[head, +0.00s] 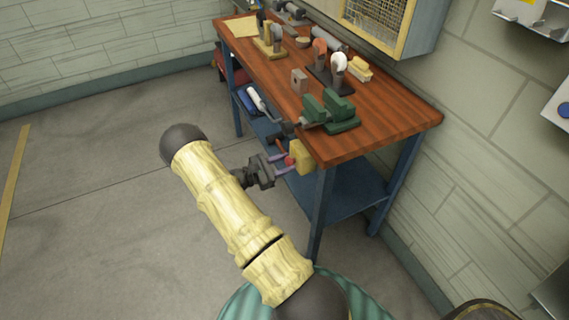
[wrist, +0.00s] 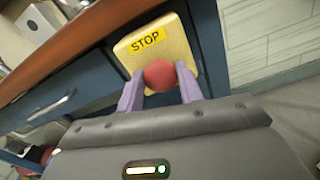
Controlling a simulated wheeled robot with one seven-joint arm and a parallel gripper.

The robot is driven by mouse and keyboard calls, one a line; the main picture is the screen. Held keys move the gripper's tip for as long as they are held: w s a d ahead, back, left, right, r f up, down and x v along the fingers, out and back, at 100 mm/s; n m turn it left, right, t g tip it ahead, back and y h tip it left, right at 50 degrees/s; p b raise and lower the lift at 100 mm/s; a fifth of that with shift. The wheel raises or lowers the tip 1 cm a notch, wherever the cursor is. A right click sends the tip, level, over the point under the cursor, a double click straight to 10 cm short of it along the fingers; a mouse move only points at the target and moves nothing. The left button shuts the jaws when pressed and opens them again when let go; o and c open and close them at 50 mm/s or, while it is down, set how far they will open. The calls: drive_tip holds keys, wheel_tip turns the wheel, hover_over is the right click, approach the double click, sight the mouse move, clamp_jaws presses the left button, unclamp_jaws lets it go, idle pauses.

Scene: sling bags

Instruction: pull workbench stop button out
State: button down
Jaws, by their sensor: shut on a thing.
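The red stop button (wrist: 160,76) sits on a yellow box labelled STOP (wrist: 182,36) in the wrist view.
A green vise (head: 330,110) and several tools stand on the wooden top above the box. Blue bench legs (head: 320,210) and a lower shelf (head: 345,192) lie below. A yellow-framed cabinet (head: 385,20) hangs on the wall. The floor (head: 110,190) on the left is clear.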

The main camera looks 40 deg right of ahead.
drive_tip(key=shift+v, duration=0.8)
drive_tip(key=c, duration=0.9)
unclamp_jaws()
drive_tip(key=shift+a, duration=0.2)
drive_tip(key=shift+d, duration=0.15)
drive_tip(key=b+v, duration=0.2)
drive_tip(key=v, duration=1.5)
drive_tip(key=shift+a, duration=0.3)
drive_tip(key=shift+f, duration=0.1)
drive_tip(key=shift+s, duration=0.1)
